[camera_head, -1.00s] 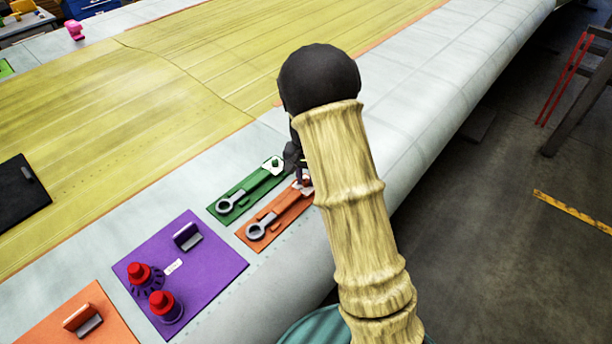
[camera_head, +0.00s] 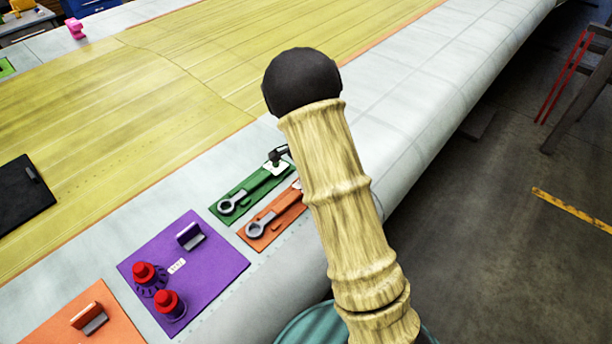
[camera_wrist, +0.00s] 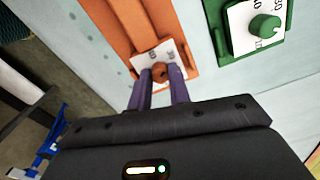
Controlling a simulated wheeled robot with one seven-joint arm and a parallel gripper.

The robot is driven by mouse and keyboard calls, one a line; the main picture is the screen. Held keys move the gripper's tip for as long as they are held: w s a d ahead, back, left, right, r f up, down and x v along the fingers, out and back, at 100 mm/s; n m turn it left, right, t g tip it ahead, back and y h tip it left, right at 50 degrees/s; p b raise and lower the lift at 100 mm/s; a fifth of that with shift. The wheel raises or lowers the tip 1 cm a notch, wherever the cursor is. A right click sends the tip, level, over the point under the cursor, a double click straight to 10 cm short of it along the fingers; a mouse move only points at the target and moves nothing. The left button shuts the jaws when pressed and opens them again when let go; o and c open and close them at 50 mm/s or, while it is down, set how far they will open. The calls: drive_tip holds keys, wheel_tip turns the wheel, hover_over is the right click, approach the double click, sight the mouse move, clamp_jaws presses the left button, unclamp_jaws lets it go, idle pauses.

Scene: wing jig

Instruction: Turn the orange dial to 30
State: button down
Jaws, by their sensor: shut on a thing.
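The orange dial (camera_wrist: 159,71) is a small round knob on a white plate with dark numerals, set on an orange panel in the wrist view. My gripper (camera_wrist: 160,76) has its two dark purple fingers on either side of the knob, shut on it. The numerals by the knob are too small and partly covered to read surely, and I cannot tell where the dial points. In the head view the orange panel (camera_head: 272,217) shows with a grey wrench shape on it, but its dial end is mostly behind my arm.
A green panel (camera_head: 231,194) with a green knob (camera_wrist: 264,25) lies alongside the orange one. A purple panel (camera_head: 213,262) with two red knobs and an orange panel with a handle (camera_head: 90,318) lie nearer. The wing surface (camera_head: 430,100) beyond is clear.

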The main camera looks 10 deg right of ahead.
idle(0.4)
drive_tip(key=c, duration=1.6)
unclamp_jaws()
drive_tip(key=shift+o, duration=0.2)
drive_tip(key=shift+r, duration=0.1)
wheel_tip(320, 180, up, 17)
drive_tip(key=b, duration=0.3)
drive_tip(key=shift+r+b, duration=0.15)
drive_tip(key=shift+b, duration=0.2)
drive_tip(key=shift+s, duration=0.1)
drive_tip(key=s+f+n+t, duration=0.1)
drive_tip(key=s+f+n, duration=0.4)
drive_tip(key=s, duration=0.5)
drive_tip(key=s+f+n+t, duration=0.1)
drive_tip(key=s+f+n, duration=0.4)
drive_tip(key=s+n, duration=0.3)
drive_tip(key=s, duration=0.3)
drive_tip(key=shift+d+n+t, duration=0.15)
drive_tip(key=shift+n+t, duration=0.15)
